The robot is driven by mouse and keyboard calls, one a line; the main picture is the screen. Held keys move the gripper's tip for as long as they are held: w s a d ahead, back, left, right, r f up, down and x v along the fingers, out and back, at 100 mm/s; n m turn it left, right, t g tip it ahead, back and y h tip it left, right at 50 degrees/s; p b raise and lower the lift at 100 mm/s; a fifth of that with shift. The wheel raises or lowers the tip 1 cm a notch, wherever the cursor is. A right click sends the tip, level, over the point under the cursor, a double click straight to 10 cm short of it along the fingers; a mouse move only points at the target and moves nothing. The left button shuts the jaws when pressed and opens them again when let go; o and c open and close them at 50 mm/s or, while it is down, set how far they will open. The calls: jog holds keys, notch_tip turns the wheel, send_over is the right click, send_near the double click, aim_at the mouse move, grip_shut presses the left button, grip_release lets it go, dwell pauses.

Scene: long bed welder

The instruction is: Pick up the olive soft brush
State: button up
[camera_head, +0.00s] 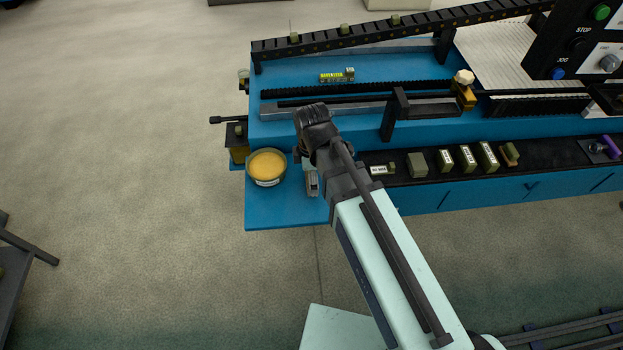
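A small olive block with a tan-brown side (510,153) stands at the right end of a row on the black ledge. It looks like the olive soft brush, but it is too small to be certain. My arm reaches up from the bottom right, and its dark end with my gripper (314,122) is over the front left of the blue machine bed. My gripper is well to the left of the olive block and apart from it. The fingers cannot be made out, so I cannot tell whether they are open or shut.
Several olive blocks with white labels (467,158) and a plain olive box (417,164) share the black ledge. A round tub of yellow stuff (266,167) sits on the blue shelf at left. A black bracket (396,113) rises behind the ledge. A purple-handled item (606,145) is at right.

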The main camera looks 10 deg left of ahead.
jog(key=shift+f, duration=1.1)
jog(key=shift+c, duration=0.4)
jog(key=c, duration=1)
jog(key=shift+r, duration=0.1)
notch_tip(320, 180, up, 20)
jog(key=shift+b, duration=0.35)
